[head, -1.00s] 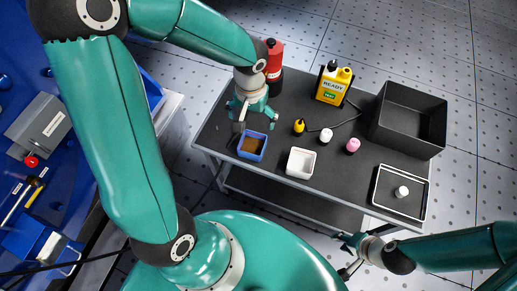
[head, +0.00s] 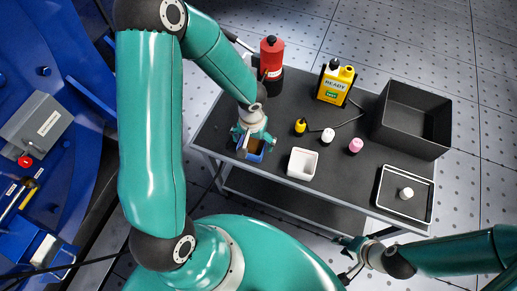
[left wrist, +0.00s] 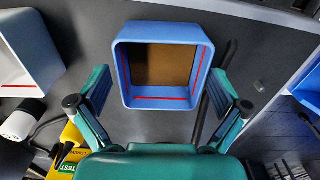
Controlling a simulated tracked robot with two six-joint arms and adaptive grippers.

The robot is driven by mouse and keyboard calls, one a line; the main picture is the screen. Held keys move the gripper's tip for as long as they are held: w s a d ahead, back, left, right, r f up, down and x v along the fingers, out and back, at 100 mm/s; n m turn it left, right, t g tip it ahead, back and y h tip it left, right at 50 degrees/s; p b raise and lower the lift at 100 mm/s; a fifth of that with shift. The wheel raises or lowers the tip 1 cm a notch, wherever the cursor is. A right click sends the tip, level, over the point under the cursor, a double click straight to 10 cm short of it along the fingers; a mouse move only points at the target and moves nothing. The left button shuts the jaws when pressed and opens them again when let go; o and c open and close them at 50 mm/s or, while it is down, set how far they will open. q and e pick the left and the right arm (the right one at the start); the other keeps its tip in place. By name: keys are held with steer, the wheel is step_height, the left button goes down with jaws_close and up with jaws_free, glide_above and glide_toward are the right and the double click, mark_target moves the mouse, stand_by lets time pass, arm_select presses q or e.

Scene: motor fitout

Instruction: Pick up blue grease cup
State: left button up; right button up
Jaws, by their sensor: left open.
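The blue grease cup (head: 251,155) is a square blue box with brown grease inside, near the left front corner of the dark table. In the left wrist view the blue grease cup (left wrist: 206,62) lies just ahead of my fingers, with red lines along its inner walls. My left gripper (head: 252,140) is above the cup and partly hides it. In the left wrist view my left gripper (left wrist: 160,100) is open, with one finger on each side of the cup's near end. My right gripper (head: 350,262) is low in front of the table, and its fingers look spread and empty.
A white square cup (head: 302,163) stands right of the blue one. Small yellow (head: 300,126), white (head: 327,135) and pink (head: 355,146) items, a yellow jug (head: 335,82), a red bottle (head: 271,58), a black bin (head: 412,115) and a tray (head: 404,194) share the table (head: 240,105).

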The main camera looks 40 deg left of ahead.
arm_select(q)
steer(key=shift+f, duration=0.1)
steer(key=c, duration=1)
steer(key=shift+c, duration=0.2)
